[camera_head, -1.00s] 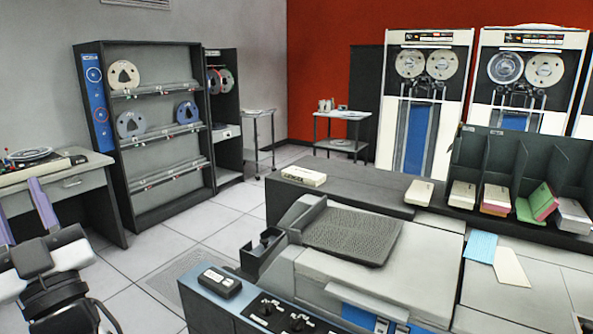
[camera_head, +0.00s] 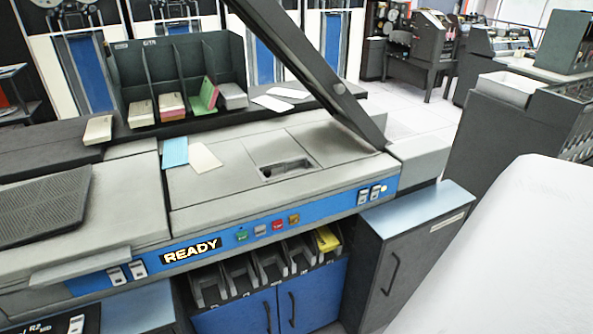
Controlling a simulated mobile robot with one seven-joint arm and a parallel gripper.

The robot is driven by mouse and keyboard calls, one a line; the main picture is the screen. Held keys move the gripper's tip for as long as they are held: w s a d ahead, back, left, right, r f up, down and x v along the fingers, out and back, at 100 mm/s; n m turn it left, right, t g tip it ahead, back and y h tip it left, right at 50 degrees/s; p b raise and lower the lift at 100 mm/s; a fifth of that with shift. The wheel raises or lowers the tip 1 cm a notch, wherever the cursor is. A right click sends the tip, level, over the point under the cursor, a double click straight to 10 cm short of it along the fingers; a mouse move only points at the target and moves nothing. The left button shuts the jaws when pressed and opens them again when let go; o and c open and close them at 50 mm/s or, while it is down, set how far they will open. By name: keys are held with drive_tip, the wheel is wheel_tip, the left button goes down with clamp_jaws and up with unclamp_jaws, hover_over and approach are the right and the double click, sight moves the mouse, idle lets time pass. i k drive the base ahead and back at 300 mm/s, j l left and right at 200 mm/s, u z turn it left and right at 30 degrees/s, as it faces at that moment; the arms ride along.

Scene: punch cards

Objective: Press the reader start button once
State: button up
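The card reader (camera_head: 185,200) is a long grey machine with a blue front strip (camera_head: 340,205). A lit READY sign (camera_head: 191,251) is on the strip. Right of it sits a row of small square buttons: a green one (camera_head: 242,234), a pale one (camera_head: 260,230), a red one (camera_head: 277,225) and an orange one (camera_head: 294,220). Their labels are too small to read, so I cannot tell for certain which is start. My gripper is not in view, and nothing touches the buttons.
A raised dark lid (camera_head: 310,75) slants above the reader's right part. Open card pockets (camera_head: 272,262) lie below the buttons, above blue cabinet doors (camera_head: 240,315). A grey cabinet (camera_head: 415,255) stands to the right. A large white surface fills the lower right. Card racks (camera_head: 185,55) stand behind.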

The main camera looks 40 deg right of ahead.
sight(243, 235)
drive_tip(key=z, duration=1)
